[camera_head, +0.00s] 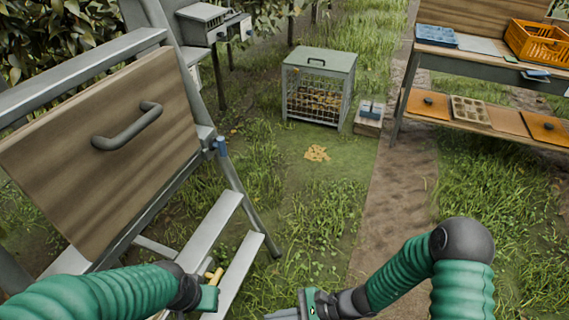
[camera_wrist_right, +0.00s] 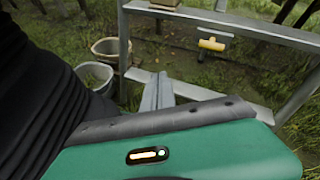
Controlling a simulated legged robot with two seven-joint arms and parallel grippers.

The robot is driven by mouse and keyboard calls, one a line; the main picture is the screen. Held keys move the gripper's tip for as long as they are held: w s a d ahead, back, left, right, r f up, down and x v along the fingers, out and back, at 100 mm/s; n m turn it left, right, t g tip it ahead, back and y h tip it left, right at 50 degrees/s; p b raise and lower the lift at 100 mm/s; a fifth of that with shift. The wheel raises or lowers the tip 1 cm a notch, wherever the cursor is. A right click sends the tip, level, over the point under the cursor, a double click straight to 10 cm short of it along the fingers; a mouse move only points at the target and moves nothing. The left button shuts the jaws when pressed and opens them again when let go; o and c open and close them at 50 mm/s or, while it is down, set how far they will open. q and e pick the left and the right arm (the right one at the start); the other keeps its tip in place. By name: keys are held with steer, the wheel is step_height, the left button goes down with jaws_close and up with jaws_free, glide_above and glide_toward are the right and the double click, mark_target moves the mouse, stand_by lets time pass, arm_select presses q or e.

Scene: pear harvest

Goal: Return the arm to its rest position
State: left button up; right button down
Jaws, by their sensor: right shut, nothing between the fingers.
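My right arm, with its green sleeve, reaches in from the lower right in the head view. Its gripper (camera_head: 284,314) is low in the middle, partly cut off by the bottom edge. In the right wrist view its grey fingers (camera_wrist_right: 158,92) lie together with nothing between them, above the grass. My left arm comes in from the lower left. The green body of its gripper (camera_head: 208,299) is in front of the grey steps, and its fingers cannot be made out. A yellow-handled item (camera_head: 214,277) shows just above it; I cannot tell whether it is held.
A grey stepped frame (camera_head: 215,225) with a handled wooden panel (camera_head: 90,160) stands close at left. A wire-sided crate (camera_head: 318,90) and a bench (camera_head: 480,65) with an orange basket (camera_head: 540,42) stand farther back. Two buckets (camera_wrist_right: 93,75) (camera_wrist_right: 112,48) show in the wrist view.

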steer(key=s+d+r+n+g+h, duration=0.1)
steer(key=s+d+r+n+h, duration=0.1)
steer(key=s+d+n+h, duration=0.25)
steer(key=s+d+r+n+g+h, duration=0.1)
steer(key=d+r+n+h, duration=0.1)
steer(key=d+n+h, duration=0.45)
steer(key=w+d+r+n+t+h, duration=0.1)
steer(key=w+d+r+n+t, duration=0.15)
steer(key=d, duration=0.35)
steer(key=w+d+r+n+t+h, duration=0.1)
steer(key=d+r+t, duration=0.2)
steer(key=d+r, duration=0.15)
step_height(320, 180, up, 21)
steer(key=d+p, duration=0.1)
steer(key=p, duration=1.9)
steer(key=shift+w+d+p, duration=0.15)
steer(key=shift+w+p, duration=0.05)
steer(key=shift+p, duration=0.1)
steer(key=c, duration=2.1)
jaws_free()
